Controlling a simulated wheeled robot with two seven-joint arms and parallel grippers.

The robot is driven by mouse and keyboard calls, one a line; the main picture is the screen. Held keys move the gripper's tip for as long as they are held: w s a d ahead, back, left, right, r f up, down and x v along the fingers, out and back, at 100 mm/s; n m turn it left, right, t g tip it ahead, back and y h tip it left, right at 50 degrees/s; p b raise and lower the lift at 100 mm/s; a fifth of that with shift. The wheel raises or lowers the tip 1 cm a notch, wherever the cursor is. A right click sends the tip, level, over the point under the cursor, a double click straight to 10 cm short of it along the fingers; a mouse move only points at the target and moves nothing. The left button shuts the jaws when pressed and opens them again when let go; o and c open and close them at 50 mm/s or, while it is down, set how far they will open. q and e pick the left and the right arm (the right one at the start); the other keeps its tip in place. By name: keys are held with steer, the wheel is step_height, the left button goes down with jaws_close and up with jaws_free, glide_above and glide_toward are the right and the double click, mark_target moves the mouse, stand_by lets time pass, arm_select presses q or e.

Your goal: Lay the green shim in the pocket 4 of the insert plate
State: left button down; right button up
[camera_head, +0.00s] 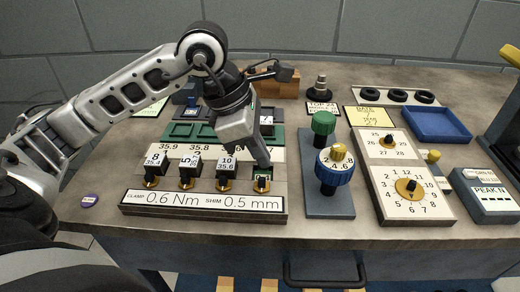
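The insert plate (150,196) lies on the near left part of the bench, with a front strip reading "CLAMP 0.6 Nm" and "SHIM 0.5 mm". Numbered black blocks (192,160) stand in its first three places, each behind a brass screw. The fourth place, at the right end, has a screw (262,183) and no tall block. My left gripper (260,165) points down at this fourth place, its fingertips close to the plate. A small patch of green shows at the tips; I cannot tell whether this is the shim or whether the fingers hold it. My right gripper is out of view.
A green compartment tray (180,131) lies behind the plate. To the right stand a knob stand (328,203) with green and blue knobs, a dial board (407,213), a "PEAK N" meter (485,196) and a blue tray (436,125). Black rings (397,96) lie at the back.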

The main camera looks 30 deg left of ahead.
arm_select(q)
steer(key=c, duration=1.6)
jaws_free()
steer(key=shift+o, duration=0.2)
steer(key=shift+f, duration=0.1)
steer(key=c, duration=0.4)
steer(key=shift+o, duration=0.2)
steer(key=shift+r+p, duration=0.5)
steer(key=shift+r, duration=0.3)
steer(key=shift+r, duration=0.1)
